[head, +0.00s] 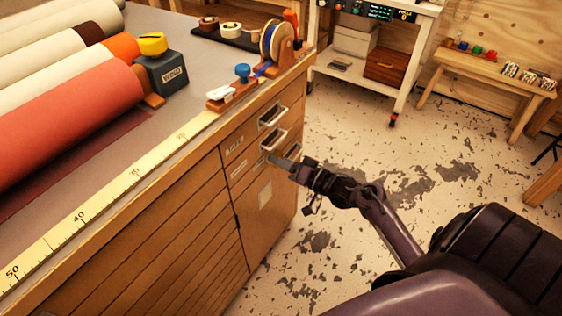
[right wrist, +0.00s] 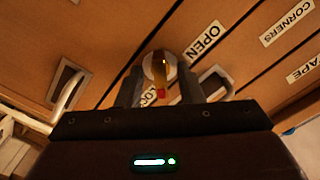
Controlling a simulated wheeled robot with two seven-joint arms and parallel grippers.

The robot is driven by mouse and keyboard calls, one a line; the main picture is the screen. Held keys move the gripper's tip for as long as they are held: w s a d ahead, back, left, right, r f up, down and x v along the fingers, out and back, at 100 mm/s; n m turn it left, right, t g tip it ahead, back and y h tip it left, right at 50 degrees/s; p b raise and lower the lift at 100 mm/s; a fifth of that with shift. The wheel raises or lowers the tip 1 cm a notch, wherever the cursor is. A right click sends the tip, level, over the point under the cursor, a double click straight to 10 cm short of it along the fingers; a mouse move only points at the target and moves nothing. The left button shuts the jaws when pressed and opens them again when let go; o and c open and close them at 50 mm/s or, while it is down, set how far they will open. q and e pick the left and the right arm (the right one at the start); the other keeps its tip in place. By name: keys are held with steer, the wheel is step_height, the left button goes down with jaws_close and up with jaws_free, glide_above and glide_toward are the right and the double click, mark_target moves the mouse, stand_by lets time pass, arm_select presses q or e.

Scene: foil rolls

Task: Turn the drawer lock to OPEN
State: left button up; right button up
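The bar's red end points down toward the partly hidden LOCK label (right wrist: 150,97). The OPEN label (right wrist: 204,41) is up and to the right of the lock. My right gripper (right wrist: 157,88) has one finger on each side of the lock, with the bar between them and a gap showing. In the head view my right gripper (head: 272,160) reaches the cabinet front and hides the lock. My left gripper is not in view.
Metal drawer handles flank the lock, one on the left (right wrist: 68,88) and one on the right (right wrist: 216,82). The worktop edge with its ruler (head: 135,172) runs above the cabinet front. A coral roll (head: 70,125) lies on top.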

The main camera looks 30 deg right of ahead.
steer(key=shift+c, duration=0.2)
jaws_close()
